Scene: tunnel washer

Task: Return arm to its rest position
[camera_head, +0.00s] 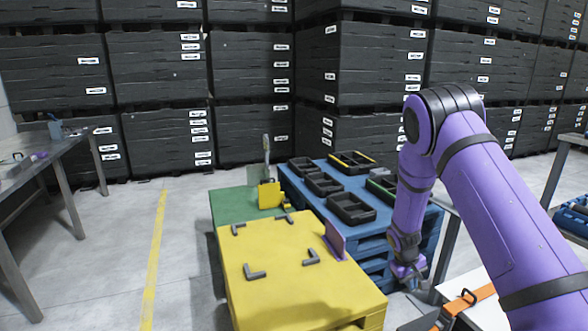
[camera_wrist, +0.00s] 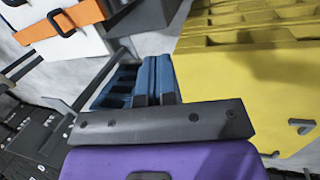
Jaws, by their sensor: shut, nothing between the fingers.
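My purple arm reaches down from the right side of the head view. My gripper (camera_head: 412,282) hangs at its lower end, pointing down beside the blue pallets (camera_head: 372,268). It is shut and holds nothing. In the wrist view, the dark grey bar and purple housing of my wrist fill the bottom middle, and I cannot make out the fingertips clearly.
Several black trays (camera_head: 350,208) lie on the blue surface. A green table (camera_head: 232,205) carries a yellow bracket (camera_head: 269,194). A purple plate (camera_head: 334,240) stands at the yellow table's edge. Black crates (camera_head: 155,70) line the back. A workbench (camera_head: 60,152) is left; clear floor lies between.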

